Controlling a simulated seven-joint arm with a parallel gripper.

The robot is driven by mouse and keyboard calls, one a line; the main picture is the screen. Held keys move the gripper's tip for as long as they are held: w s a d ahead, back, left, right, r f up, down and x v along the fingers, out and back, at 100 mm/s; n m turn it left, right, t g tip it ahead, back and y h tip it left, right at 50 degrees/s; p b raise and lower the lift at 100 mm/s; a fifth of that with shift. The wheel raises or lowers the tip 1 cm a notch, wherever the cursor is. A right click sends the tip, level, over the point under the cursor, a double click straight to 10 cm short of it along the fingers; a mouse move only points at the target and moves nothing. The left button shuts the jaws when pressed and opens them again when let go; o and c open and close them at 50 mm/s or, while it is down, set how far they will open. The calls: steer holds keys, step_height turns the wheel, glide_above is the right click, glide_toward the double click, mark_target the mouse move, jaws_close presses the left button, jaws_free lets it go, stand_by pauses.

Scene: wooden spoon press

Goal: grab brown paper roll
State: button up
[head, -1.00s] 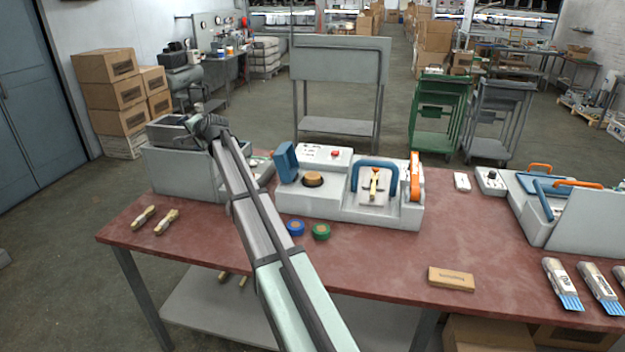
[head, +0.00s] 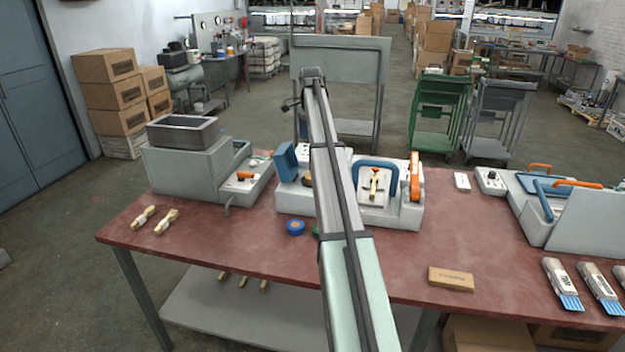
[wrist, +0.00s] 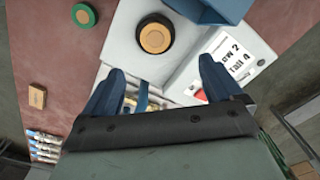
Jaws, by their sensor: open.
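A round brown disc in a black ring, which looks like the brown paper roll (wrist: 155,38), sits on the white-grey press (wrist: 125,45) in the wrist view. In the head view my arm hides most of the roll (head: 307,180) on the press (head: 405,212). My gripper (wrist: 161,68) is open and empty, its two blue fingers spread above the press. The roll appears beyond the fingertips, not between them. The gripper's fingers cannot be made out in the head view.
A blue upright block (head: 286,161) stands beside the roll. A blue tape roll (head: 296,228) and a partly hidden green one (wrist: 83,15) lie in front of the press. A grey machine (head: 185,172) stands left. A small brown block (head: 451,279) lies front right.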

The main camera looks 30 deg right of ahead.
steer(key=f, duration=1.3)
steer(key=shift+s+d+f, duration=0.15)
steer(key=shift+s+f, duration=0.2)
steer(key=shift+f, duration=0.05)
steer(key=shift+c, duration=0.2)
steer(key=c, duration=1.1)
